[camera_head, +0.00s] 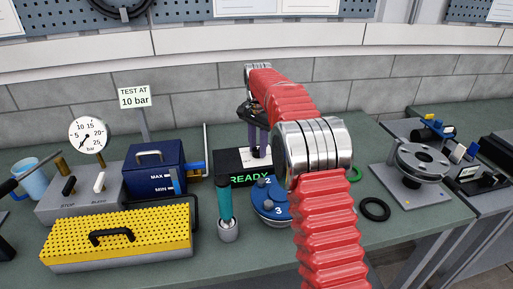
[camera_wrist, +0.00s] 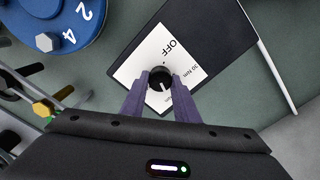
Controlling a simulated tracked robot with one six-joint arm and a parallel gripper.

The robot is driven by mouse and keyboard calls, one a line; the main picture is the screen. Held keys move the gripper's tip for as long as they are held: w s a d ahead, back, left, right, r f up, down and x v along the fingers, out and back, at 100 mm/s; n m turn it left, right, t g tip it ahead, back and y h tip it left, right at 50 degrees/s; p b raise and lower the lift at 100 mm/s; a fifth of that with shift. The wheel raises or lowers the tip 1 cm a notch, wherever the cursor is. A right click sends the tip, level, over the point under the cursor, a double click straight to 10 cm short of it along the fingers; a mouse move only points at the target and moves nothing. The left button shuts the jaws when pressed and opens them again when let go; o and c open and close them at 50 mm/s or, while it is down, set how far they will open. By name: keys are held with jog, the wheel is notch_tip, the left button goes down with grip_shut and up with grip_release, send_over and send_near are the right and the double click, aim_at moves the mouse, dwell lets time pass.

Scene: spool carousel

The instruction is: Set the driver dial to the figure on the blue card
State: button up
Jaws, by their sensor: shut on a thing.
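The driver dial is a small black knob (camera_wrist: 160,76) on a white plate marked OFF and 30 Nm in the wrist view. My gripper (camera_wrist: 161,83) has its two purple fingers on either side of the knob, shut on it. A pale mark shows on the knob's near side; other plate markings are hidden by the fingers. In the head view, my gripper (camera_head: 258,146) reaches down onto the top of the black driver box (camera_head: 230,160), whose front reads READY in green. I see no blue card I can make out in either view.
A blue numbered disc (camera_head: 268,204) stands just in front of the driver box. A teal-handled tool (camera_head: 225,207) stands upright left of it. A yellow perforated box (camera_head: 118,236), a pressure gauge (camera_head: 88,135) and a blue tank (camera_head: 150,175) are at left. A black ring (camera_head: 375,209) lies right.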

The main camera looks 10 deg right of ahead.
aim_at(258, 149)
jog(key=shift+a, duration=0.1)
jog(key=o, duration=1.1)
jog(key=shift+c, duration=0.2)
notch_tip(258, 149, up, 14)
jog(key=shift+f, duration=0.15)
dwell(0.3)
dwell(0.5)
